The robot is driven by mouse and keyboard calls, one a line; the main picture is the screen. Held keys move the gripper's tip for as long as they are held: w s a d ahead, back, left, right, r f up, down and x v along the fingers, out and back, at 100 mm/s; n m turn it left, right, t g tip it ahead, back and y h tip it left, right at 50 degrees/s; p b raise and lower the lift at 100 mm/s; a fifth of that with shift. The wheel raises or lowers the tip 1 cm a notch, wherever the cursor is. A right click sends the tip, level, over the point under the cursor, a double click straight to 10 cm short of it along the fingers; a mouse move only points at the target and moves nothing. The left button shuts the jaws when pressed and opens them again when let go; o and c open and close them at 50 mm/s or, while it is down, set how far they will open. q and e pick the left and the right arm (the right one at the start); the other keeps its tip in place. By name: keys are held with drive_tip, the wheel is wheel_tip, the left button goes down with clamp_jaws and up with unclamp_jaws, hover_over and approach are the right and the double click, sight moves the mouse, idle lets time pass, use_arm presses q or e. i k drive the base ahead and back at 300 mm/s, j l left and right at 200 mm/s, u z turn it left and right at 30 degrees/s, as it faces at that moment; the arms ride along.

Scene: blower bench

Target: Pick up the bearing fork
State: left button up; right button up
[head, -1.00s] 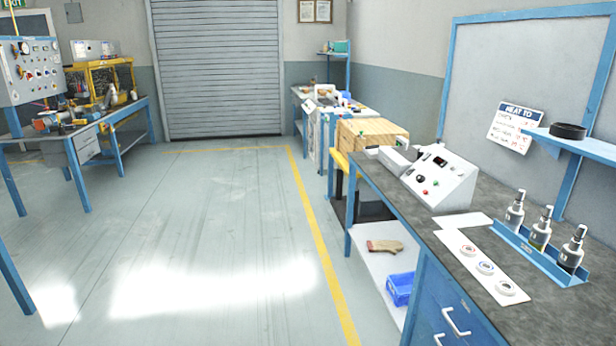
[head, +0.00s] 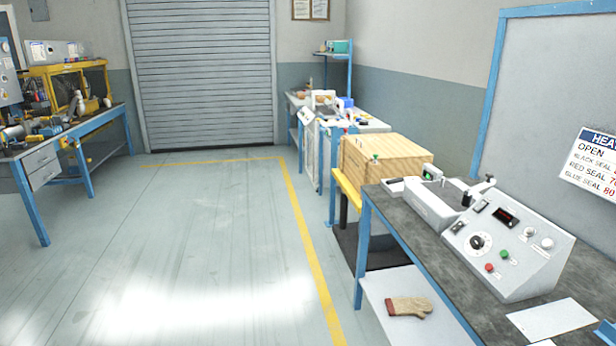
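I cannot make out a bearing fork in the head view. Small items on the far bench (head: 368,127) and on the left bench (head: 22,152) are too small to tell apart. Neither of my grippers is in view.
On the right, a dark-topped bench (head: 420,238) carries a sloped control box (head: 508,245) and a white card (head: 551,319). A glove (head: 408,307) lies on its lower shelf. A wooden crate (head: 385,160) stands beyond. The floor (head: 200,230) in the middle is clear.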

sight(394, 181)
drive_tip(key=i, duration=0.85)
drive_tip(key=i+z, duration=0.1)
drive_tip(key=i, duration=0.75)
